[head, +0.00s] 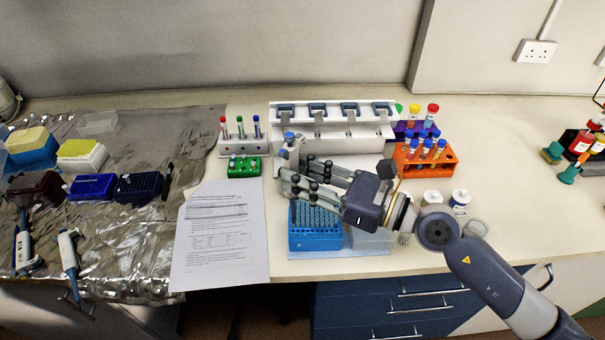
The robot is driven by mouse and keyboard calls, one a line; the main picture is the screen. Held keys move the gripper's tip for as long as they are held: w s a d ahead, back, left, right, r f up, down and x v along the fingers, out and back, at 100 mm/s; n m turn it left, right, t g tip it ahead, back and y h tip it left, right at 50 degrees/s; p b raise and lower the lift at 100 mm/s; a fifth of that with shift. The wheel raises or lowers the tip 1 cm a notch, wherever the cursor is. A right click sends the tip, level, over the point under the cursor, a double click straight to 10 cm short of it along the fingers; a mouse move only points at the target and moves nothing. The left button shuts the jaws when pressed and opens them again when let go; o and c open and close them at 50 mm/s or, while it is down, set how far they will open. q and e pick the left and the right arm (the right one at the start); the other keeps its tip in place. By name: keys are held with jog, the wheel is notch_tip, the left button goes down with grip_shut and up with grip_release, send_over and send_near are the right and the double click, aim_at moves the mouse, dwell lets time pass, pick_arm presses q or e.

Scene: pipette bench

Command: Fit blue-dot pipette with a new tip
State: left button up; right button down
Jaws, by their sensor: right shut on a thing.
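The blue-dot pipette (289,146) is upright, with its blue top showing above my fingers. My right gripper (292,178) is shut on it, reaching in from the right. The blue tip box (316,245) stands open below and in front of the gripper, with rows of tips in it. The pipette's lower end is hidden by the fingers, so I cannot tell whether it touches a tip. My left gripper is out of view.
A white pipette rack (333,132) stands behind. An orange tube rack (424,160) is to the right, a green rack (244,167) to the left. A printed sheet (220,232) lies left of the tip box. Two pipettes lie on the foil at the far left.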

jog(key=shift+f+b, duration=0.35)
jog(key=shift+f, duration=0.05)
dwell(0.5)
